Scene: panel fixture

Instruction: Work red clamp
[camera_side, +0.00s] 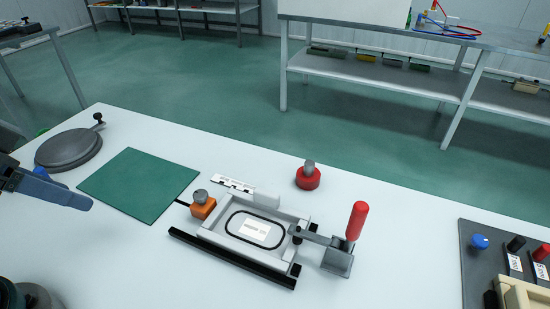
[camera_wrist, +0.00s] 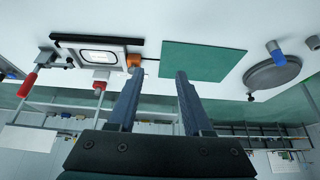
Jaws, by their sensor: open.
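The red clamp (camera_side: 357,221) stands at the right end of the grey panel fixture (camera_side: 205,236), its red handle upright on a grey base. Its grey arm reaches left over the fixture's end; whether its tip presses on the panel I cannot tell. A light panel (camera_side: 253,229) with a black oval ring and white label lies in the fixture. In the wrist view the red clamp (camera_wrist: 28,84) is at far left. My gripper (camera_wrist: 158,74) is open and empty there, its fingers apart. In the side view my gripper (camera_side: 60,190) is at the left edge, well away from the clamp.
An orange block with a grey knob (camera_side: 203,207) sits at the fixture's left. A red-based knob (camera_side: 308,178) stands behind it. A green mat (camera_side: 138,184) and round grey plate (camera_side: 70,149) lie left. A dark board (camera_side: 475,255) is at right.

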